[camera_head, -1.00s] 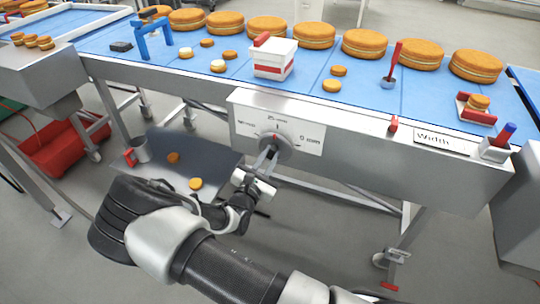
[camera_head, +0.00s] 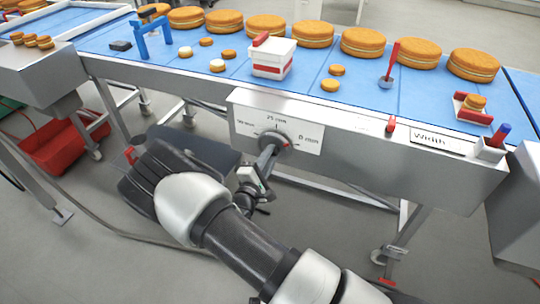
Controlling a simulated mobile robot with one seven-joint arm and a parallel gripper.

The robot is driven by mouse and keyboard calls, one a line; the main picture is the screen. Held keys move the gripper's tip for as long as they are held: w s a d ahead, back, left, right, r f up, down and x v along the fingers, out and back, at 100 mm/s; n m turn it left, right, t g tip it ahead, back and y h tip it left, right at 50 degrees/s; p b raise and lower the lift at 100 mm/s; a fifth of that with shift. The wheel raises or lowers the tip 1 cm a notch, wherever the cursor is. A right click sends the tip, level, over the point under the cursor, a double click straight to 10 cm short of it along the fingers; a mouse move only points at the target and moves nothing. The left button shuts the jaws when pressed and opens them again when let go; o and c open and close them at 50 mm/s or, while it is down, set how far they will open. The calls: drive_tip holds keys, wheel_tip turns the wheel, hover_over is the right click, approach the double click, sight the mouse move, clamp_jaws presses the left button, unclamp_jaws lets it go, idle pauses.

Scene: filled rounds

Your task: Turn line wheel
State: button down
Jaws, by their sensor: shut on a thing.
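The line wheel (camera_head: 278,139) is a round grey dial on a white scale plate (camera_head: 306,138) on the conveyor's front side. The plate is marked 0 mm at right and 25 mm at top, with a less legible mark at left. A small red mark shows at the wheel's lower right, roughly toward the 0 mm side. My gripper (camera_head: 268,156) reaches up from below and is shut on the wheel. Its fingers cover the wheel's lower left, so the exact contact is partly hidden.
The blue conveyor belt (camera_head: 345,91) above carries large filled rounds, small ones, a white box (camera_head: 272,62) and a red-handled tool (camera_head: 391,66). A dark tray below is mostly behind my arm. A red crate (camera_head: 62,150) stands on the floor at left.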

drive_tip(key=shift+f+m+b, duration=0.15)
drive_tip(key=shift+m+b, duration=0.3)
drive_tip(key=shift+m, duration=1.85)
drive_tip(key=c, duration=1.6)
unclamp_jaws()
drive_tip(key=shift+c, duration=0.2)
drive_tip(key=shift+s, duration=0.15)
drive_tip(key=p+v, duration=0.1)
drive_tip(key=v, duration=1.6)
drive_tip(key=shift+s+a, duration=0.1)
